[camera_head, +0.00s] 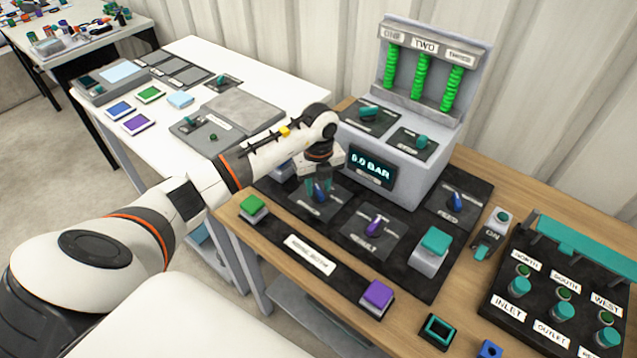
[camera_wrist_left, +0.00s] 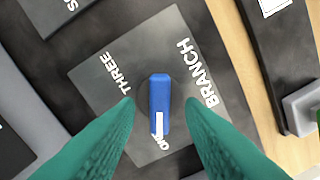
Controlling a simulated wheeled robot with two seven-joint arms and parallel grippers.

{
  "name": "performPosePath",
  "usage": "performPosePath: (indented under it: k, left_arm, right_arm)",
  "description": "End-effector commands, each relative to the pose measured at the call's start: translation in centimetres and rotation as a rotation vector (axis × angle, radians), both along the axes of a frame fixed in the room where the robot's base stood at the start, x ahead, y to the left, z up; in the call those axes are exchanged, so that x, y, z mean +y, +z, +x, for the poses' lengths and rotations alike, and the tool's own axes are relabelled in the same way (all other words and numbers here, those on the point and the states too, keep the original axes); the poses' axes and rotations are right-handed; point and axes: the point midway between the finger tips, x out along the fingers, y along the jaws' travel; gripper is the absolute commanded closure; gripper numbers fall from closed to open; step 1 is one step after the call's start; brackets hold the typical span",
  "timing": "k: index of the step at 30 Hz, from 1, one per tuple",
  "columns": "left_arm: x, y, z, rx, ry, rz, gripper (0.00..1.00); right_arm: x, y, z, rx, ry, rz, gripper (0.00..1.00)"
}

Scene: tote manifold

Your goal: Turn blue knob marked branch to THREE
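The blue knob (camera_wrist_left: 160,92) stands on a grey plate (camera_wrist_left: 97,72) lettered BRANCH and THREE. The knob's white mark points to the bottom of the left wrist view, at a label that reads ONE, partly covered. THREE lies to the upper left of the knob and BRANCH to its right. My left gripper (camera_wrist_left: 160,102) is open, with one teal fingertip on each side of the knob and a gap on both sides. In the head view the left gripper (camera_head: 319,187) is over the same knob (camera_head: 320,196), partly hiding it. My right gripper is not in view.
A purple knob (camera_head: 375,226) and another blue knob (camera_head: 456,202) share the black panel. A grey box with a 0.0 BAR display (camera_head: 371,168) and green coils stands behind. Green (camera_head: 254,206), purple (camera_head: 377,296) and teal (camera_head: 435,241) buttons are nearby.

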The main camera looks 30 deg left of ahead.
Motion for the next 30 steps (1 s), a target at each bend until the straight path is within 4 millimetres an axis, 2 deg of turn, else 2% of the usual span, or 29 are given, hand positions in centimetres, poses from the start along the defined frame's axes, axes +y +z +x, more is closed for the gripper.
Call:
performPosePath:
  k: [11, 18, 30]
  left_arm:
    - [0.02, -0.7, 0.0, -0.001, -0.001, 0.001, 0.65]
    - [0.01, -0.67, 0.0, 0.0, -0.001, 0.0, 1.0]
    - [0.03, -0.76, 0.03, -0.001, -0.06, 0.001, 1.0]
  right_arm:
    - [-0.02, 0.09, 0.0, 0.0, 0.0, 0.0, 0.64]
    - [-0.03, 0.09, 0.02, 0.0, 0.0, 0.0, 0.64]
    - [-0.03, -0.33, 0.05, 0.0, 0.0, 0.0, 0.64]
